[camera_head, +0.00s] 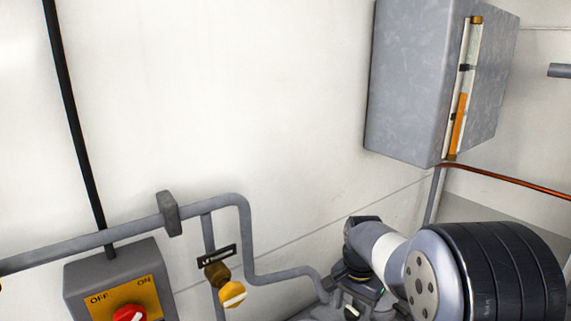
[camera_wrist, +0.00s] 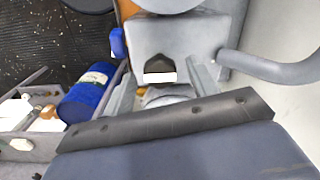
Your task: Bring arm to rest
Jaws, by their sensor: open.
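My arm is in the lower right of the head view, bent low in front of the wall. Its wrist end sits near the bottom edge, beside the grey pipe, and my fingers cannot be made out clearly there. In the wrist view my gripper (camera_wrist: 162,80) shows beyond a dark bolted bar, with its two grey fingers apart. Nothing is seen held between them. A grey box-shaped part with a dark opening lies beyond the fingers; I cannot tell whether they touch it.
A grey switch box (camera_head: 93,283) with a red knob (camera_head: 129,314), a yellow valve knob (camera_head: 232,294) and a grey pipe (camera_head: 246,225) are left of my arm. A grey cabinet (camera_head: 413,85) hangs above it. A blue drum (camera_wrist: 88,92) and a grey crate (camera_wrist: 52,146) are at the wrist view's left.

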